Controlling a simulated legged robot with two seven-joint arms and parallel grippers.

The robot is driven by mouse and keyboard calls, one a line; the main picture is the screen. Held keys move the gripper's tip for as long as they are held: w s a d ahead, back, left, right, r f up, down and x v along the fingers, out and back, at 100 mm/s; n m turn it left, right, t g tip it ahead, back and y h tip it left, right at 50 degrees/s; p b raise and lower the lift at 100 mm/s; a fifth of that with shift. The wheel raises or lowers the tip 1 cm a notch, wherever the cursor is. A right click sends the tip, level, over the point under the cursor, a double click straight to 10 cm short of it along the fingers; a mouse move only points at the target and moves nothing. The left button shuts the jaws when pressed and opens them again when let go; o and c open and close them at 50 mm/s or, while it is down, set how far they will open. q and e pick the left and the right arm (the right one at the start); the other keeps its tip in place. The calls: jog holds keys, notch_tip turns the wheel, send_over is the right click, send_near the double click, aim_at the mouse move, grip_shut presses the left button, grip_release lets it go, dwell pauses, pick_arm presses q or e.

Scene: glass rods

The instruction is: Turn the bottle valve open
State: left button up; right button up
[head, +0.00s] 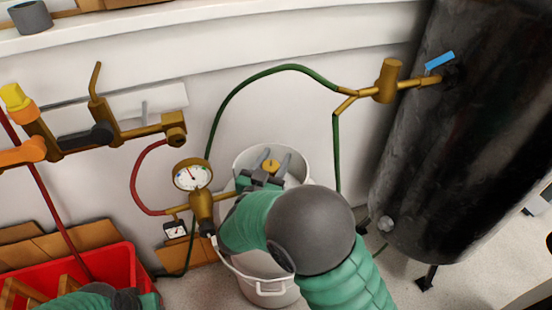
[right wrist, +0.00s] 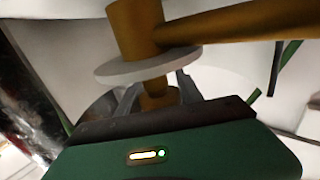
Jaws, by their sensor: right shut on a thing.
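The bottle is the white cylinder (head: 240,153) with a raised rim, standing at the middle of the head view. A small brass knob, the valve (head: 271,166), shows at its top. My right gripper (head: 273,160) reaches over the bottle with a finger on each side of the knob and is shut on it. In the right wrist view the fingers (right wrist: 155,92) close around a brass piece (right wrist: 154,87) under a pale disc (right wrist: 147,66). My arm hides much of the bottle. My left gripper (head: 146,300) shows only in part at the bottom left; its fingers are hidden.
A pressure gauge (head: 192,175) on brass fittings stands just left of the bottle. Green (head: 240,88) and red (head: 134,180) hoses run nearby. A large dark tank (head: 445,120) with a blue lever (head: 440,60) stands on the right. A red crate (head: 125,265) sits lower left.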

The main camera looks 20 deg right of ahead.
aim_at(265, 163)
jog(key=shift+d, duration=0.1)
jog(key=shift+c, duration=1.5)
jog(key=shift+y, duration=0.3)
jog(key=shift+w+a+n+t+y+p, duration=0.1)
jog(key=shift+a+n+t+y+p, duration=0.1)
jog(key=shift+n+t+y, duration=0.3)
jog(key=shift+a+n+t+y+p, duration=0.1)
jog(key=shift+n+t+y+p, duration=0.1)
jog(key=shift+n+t+y, duration=0.25)
jog(key=shift+a+f+n+t+y, duration=0.15)
jog(key=shift+n+t+y, duration=0.3)
jog(key=shift+n+y, duration=0.6)
jog(key=n+y, duration=0.1)
jog(key=y, duration=0.1)
jog(key=a+n+y+b, duration=0.1)
jog(key=n+y, duration=0.1)
jog(key=y, duration=0.1)
jog(key=n+t+y, duration=0.1)
jog(key=y, duration=0.2)
jog(key=shift+w+a+n, duration=0.15)
jog(key=shift+w+n, duration=0.05)
jog(key=shift+n, duration=0.2)
jog(key=shift+s+a+n+g+y, duration=0.1)
jog(key=shift+a+n+g+y, duration=0.2)
jog(key=shift+n+y, duration=0.75)
jog(key=shift+a+n+g+y, duration=0.25)
jog(key=shift+n+y, duration=0.3)
jog(key=shift+y, duration=1)
